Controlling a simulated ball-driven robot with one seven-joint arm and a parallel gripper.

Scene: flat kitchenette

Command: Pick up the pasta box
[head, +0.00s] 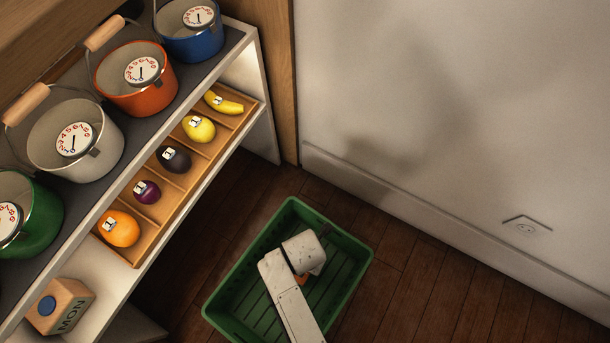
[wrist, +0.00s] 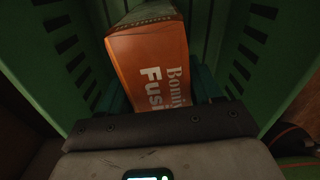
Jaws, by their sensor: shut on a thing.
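The pasta box (wrist: 150,65) is orange with white lettering, partly readable as "Fusi". In the wrist view it sits between my gripper's fingers, inside the green crate. My gripper (wrist: 160,100) is shut on the box. In the head view my arm reaches down into the green crate (head: 358,262) on the floor. Only a small orange patch of the box (head: 303,279) shows there, under my wrist. The gripper's fingers are hidden in the head view. I cannot tell whether the box touches the crate floor.
A shelf unit stands at left, with blue, orange (head: 133,95), white and green (head: 38,222) pails on top. A wall (head: 450,110) stands behind. The floor right of the crate is clear.

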